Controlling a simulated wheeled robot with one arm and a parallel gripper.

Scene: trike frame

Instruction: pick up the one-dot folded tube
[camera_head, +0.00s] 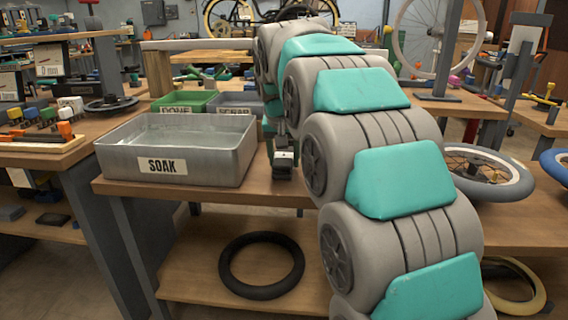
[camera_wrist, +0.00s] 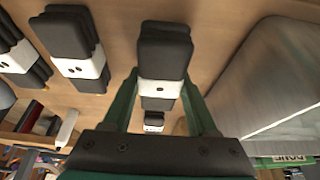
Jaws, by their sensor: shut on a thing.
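The one-dot folded tube (camera_wrist: 163,55) is a folded black bundle with a white band that shows one dark dot. In the wrist view it stands between the green fingers of my gripper (camera_wrist: 160,80), which is shut on it. A further black piece with a white band (camera_wrist: 154,122) shows beyond it between the fingers; I cannot tell how it relates to the held tube. In the head view a black bundle with a pale band (camera_head: 283,150) shows beside my arm, right of the soak tank; my arm hides most of my gripper there.
Two other banded black bundles, one with two dots (camera_wrist: 78,68) and another (camera_wrist: 18,57), are on the wooden surface at left in the wrist view. The metal SOAK tank (camera_head: 120,165) stands close by. Green DONE (camera_head: 190,103) and grey SCRAP (camera_head: 236,100) bins are behind it.

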